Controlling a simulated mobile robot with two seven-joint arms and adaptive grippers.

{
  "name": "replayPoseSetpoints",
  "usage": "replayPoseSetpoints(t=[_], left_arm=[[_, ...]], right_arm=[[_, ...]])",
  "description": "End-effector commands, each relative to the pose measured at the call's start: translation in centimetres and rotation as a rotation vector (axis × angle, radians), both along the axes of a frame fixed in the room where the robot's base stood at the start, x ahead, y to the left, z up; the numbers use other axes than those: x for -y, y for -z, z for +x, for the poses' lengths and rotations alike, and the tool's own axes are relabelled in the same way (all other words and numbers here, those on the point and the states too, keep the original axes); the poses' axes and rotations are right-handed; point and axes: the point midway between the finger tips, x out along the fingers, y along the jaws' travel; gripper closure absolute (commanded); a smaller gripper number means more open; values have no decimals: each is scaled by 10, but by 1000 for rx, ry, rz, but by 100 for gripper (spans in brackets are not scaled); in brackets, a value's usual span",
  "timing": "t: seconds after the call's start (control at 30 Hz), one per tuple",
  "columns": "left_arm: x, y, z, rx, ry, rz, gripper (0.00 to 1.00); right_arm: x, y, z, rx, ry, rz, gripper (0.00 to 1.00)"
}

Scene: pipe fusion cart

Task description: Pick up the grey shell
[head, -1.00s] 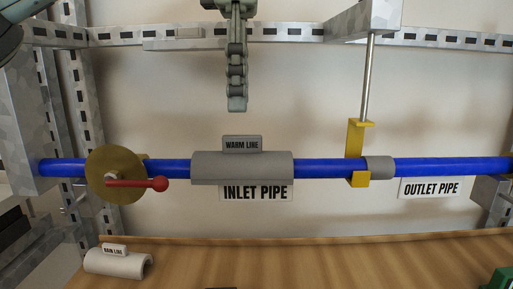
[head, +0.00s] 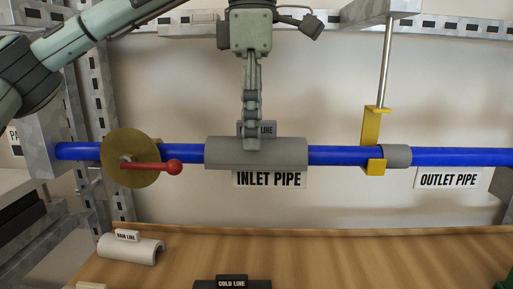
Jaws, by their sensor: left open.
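The grey shell (head: 285,155) sits on the blue inlet pipe in the middle of the head view. Its "WARM LINE" tag (head: 267,130) stands on top and is partly hidden by my left gripper. My left gripper (head: 252,143) hangs from above, with its fingertips in front of the tag and overlapping the shell's upper edge. It is open; the fingers line up in this view, so the gap between them does not show. I cannot tell whether it touches the shell. My right gripper is not in view.
The blue pipe (head: 460,157) carries a brass disc (head: 117,148) with a red lever (head: 150,167) left of the shell and a yellow bracket (head: 371,125) right of it. Below, a wooden surface (head: 380,260) holds a white "RAIN LINE" shell (head: 130,252) and a dark "COLD LINE" piece (head: 232,283).

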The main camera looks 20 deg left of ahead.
Motion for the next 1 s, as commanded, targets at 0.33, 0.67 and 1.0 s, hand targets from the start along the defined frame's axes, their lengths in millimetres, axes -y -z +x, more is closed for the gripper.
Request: replayPoseSetpoints(t=[0.33, 0.67, 1.0], left_arm=[[0, 0, 0, -1, 0, 0, 88], [0, 3, 0, -7, 2, 3, 100], [0, 1, -1, -11, 3, 5, 100]], right_arm=[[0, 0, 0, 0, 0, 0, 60], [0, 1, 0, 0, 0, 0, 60], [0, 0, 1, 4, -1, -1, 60]])
